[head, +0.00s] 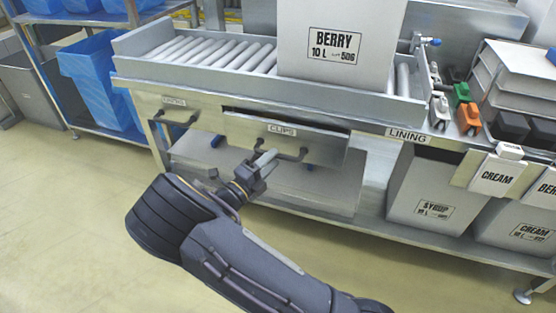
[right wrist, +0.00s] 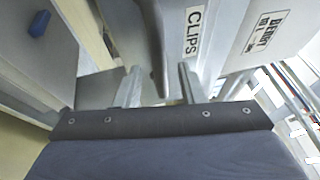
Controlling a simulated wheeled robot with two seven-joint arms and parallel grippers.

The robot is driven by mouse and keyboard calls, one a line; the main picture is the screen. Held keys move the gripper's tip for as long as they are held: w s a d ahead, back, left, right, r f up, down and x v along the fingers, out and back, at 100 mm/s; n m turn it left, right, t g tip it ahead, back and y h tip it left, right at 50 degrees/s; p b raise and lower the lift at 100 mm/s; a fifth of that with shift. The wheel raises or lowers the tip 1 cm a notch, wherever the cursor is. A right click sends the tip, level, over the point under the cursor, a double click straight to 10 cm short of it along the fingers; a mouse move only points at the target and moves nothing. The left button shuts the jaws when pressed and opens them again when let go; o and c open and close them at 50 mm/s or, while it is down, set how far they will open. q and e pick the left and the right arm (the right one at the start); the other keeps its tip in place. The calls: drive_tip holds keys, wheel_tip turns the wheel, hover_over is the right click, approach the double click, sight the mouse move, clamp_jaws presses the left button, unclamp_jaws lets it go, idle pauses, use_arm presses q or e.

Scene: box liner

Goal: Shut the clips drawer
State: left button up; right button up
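The clips drawer (head: 318,146) is a grey metal drawer under the roller bench, with a CLIPS label and a dark bar handle (head: 292,156). A dark gap shows along its top edge, so it stands a little out. My right gripper (head: 264,161) is at the left part of the handle. In the right wrist view my right gripper (right wrist: 160,88) has its two fingers apart, with the dark handle (right wrist: 158,82) between them and gaps at both sides. The CLIPS label (right wrist: 193,32) shows there too. My left gripper is not in view.
Another drawer (head: 173,104) with a dark handle is at the left. A BERRY box (head: 335,50) stands on the rollers above. Boxes marked SYRUP (head: 432,205) and CREAM (head: 520,230) stand below at the right. A lower shelf (head: 330,205) runs beneath the drawer. The floor at the left is clear.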

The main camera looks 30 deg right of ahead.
sight(282, 145)
drive_tip(key=shift+b+x, duration=0.35)
drive_tip(key=shift+x, duration=1.05)
clamp_jaws()
drive_tip(key=w+d+p, duration=0.1)
drive_tip(key=p, duration=0.1)
drive_tip(key=w+d+p, duration=0.1)
drive_tip(key=p, duration=0.1)
drive_tip(key=shift+d+r, duration=0.15)
drive_tip(key=shift+r, duration=0.2)
drive_tip(key=shift+w+d+f, duration=0.15)
drive_tip(key=shift+w+d, duration=0.1)
drive_tip(key=shift+d, duration=0.05)
drive_tip(key=shift+w+d+f+p, duration=0.1)
drive_tip(key=shift+p, duration=0.2)
